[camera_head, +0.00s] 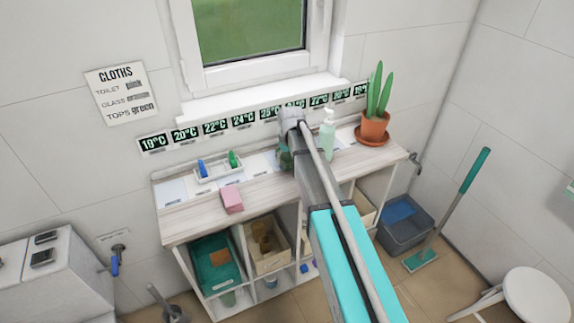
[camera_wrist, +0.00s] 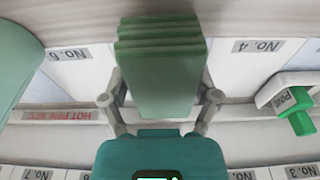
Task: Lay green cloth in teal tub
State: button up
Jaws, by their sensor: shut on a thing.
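My gripper (camera_wrist: 162,92) is shut on a folded green cloth (camera_wrist: 160,65), with one finger on each side of it in the wrist view. In the head view my arm hides most of the gripper, and a bit of green shows beside it (camera_head: 284,160) above the cart top. Whether the cloth touches the top, I cannot tell. The teal tub (camera_head: 204,282) sits in the lower left compartment of the cart, open at the top, with a small orange-brown piece inside.
A pink folded cloth (camera_head: 231,199) lies at the front edge of the cart top (camera_head: 185,225). A white tray (camera_head: 205,178) holds blue and green items. A pump bottle (camera_head: 327,135) and potted plant (camera_head: 373,130) stand right. A beige bin (camera_head: 268,262) sits beside the tub.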

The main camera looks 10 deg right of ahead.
aim_at(289, 157)
jog(key=shift+f+b, duration=0.6)
jog(key=shift+f, duration=0.35)
jog(key=shift+f, duration=0.15)
jog(key=o, duration=0.8)
jog(key=shift+r, duration=0.2)
jog(key=r+p, duration=0.4)
jog(key=s+r+p, duration=0.1)
jog(key=r+p, duration=0.7)
jog(key=shift+s+d, duration=0.2)
jog(key=shift+s, duration=0.2)
jog(key=shift+f, duration=0.1)
